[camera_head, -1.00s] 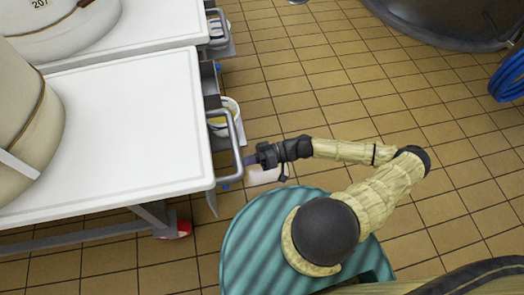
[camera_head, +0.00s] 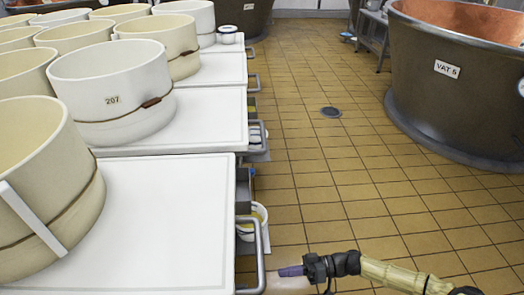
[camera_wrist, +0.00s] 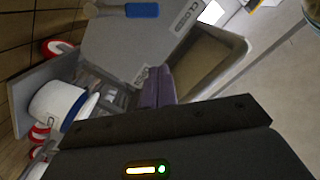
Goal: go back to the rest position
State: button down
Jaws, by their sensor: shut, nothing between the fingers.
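My gripper (camera_head: 291,271) is low in the head view, beside the right edge of the nearest white table (camera_head: 165,215). Its purple fingers are together with nothing between them, and they point left towards the grey rail handle (camera_head: 262,262) on the table's side. I cannot tell whether they touch it. In the wrist view the shut fingers (camera_wrist: 160,88) lie in front of a grey panel (camera_wrist: 135,45) with part of a printed word. My forearm stretches to the right and leaves the bottom of the head view.
A white bucket (camera_head: 259,213) hangs by the table's side; a blue-rimmed white container (camera_wrist: 58,103) shows in the wrist view. Large pale tubs (camera_head: 110,88) stand on the tables. A copper-lined vat (camera_head: 455,80) stands at right. The tiled aisle (camera_head: 330,170) between is clear.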

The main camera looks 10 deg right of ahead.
jog(key=s+d+r+m+g+h+p, duration=0.2)
jog(key=s+g+h, duration=0.4)
jog(key=h, duration=0.2)
notch_tip(320, 180, up, 8)
jog(key=w+d+m+h+p, duration=0.2)
jog(key=h, duration=0.4)
notch_tip(320, 180, up, 58)
jog(key=w+a+m+t+h+p, duration=0.2)
jog(key=m+t+p, duration=0.3)
jog(key=p, duration=3.5)
jog(key=t+h, duration=0.1)
jog(key=t, duration=0.1)
jog(key=shift+w+a+t+h, duration=0.15)
jog(key=shift+a+t+h, duration=0.15)
jog(key=shift+a, duration=0.1)
